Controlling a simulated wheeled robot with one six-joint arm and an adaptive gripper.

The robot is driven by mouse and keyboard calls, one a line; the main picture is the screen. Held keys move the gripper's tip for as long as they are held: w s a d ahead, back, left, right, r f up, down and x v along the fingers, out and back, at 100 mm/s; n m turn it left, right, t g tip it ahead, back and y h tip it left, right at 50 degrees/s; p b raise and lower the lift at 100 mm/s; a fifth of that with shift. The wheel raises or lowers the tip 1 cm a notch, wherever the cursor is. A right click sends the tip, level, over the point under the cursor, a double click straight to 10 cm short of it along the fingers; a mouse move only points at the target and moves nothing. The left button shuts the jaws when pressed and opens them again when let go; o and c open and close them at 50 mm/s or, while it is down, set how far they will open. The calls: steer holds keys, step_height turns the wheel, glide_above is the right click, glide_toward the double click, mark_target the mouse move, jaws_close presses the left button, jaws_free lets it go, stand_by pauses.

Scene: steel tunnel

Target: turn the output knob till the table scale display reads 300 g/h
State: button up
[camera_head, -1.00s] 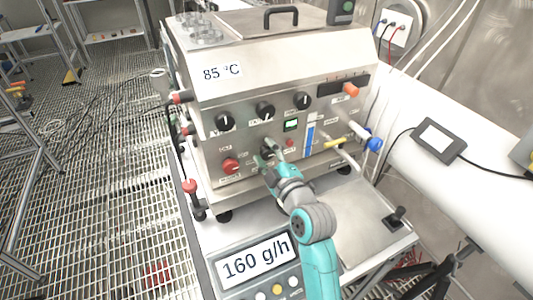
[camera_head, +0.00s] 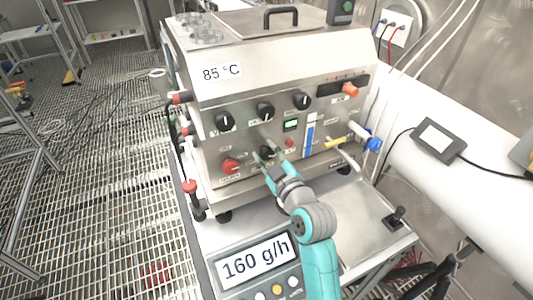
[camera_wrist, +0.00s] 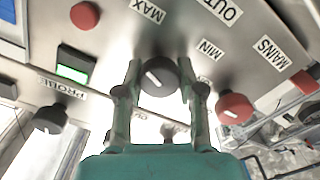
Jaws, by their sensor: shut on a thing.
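The output knob (camera_wrist: 158,80) is black and round with a white pointer line, on the steel machine's front panel. In the wrist view part of the word OUTPUT and the marks MAX and MIN lie around it. My gripper (camera_wrist: 158,82) has one finger on each side of this knob and is shut on it. In the head view my gripper (camera_head: 272,158) reaches up to the panel's lower middle, partly hiding the knob. The table scale display (camera_head: 256,260) at the bottom reads 160 g/h.
A red mains knob (camera_wrist: 235,108) sits close beside one finger. A black probe knob (camera_wrist: 50,119) and a lit green display (camera_wrist: 72,74) are on the other side. Three black knobs, one of them the middle knob (camera_head: 265,111), sit in a row above my gripper.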

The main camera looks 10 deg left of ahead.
mark_target(268, 149)
steer(key=m, duration=0.4)
steer(key=shift+m, duration=0.3)
steer(key=m, duration=0.4)
steer(key=shift+d+m, duration=0.1)
steer(key=shift+m, duration=0.2)
steer(key=o, duration=1.2)
steer(key=shift+c, duration=0.2)
step_height(268, 149, up, 10)
steer(key=shift+f, duration=0.1)
